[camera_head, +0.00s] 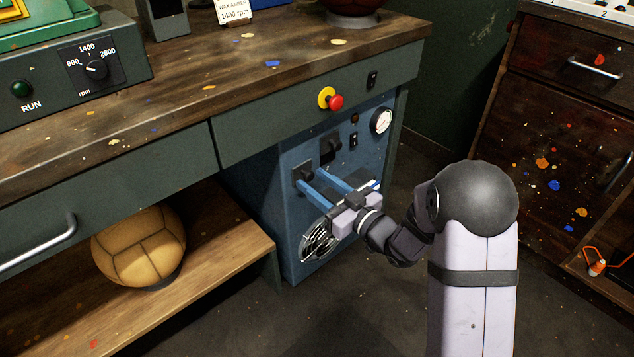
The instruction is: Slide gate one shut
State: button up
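The blue cabinet front (285,225) under the bench carries two black gate fittings. The left fitting (302,170) is partly behind my fingertips, and the right fitting (331,147) stands higher and clear of them. No number is readable on either, so I cannot tell which is gate one or how far each is slid. My gripper (309,176) reaches in from the right with two long blue fingers spread apart. Its tips are on either side of the left fitting's small dark handle. I cannot tell whether they touch it.
A round grille (318,243) sits below my gripper. A gauge (381,121) and a red button (336,102) are to the upper right. The wooden bench (200,80) overhangs the cabinet. A tan leather ball (139,245) rests on the lower shelf at left. Floor in front is clear.

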jog(key=shift+d, duration=0.1)
jog(key=p+v, duration=0.2)
jog(key=v, duration=0.5)
jog(key=shift+s, duration=0.2)
dwell(0.3)
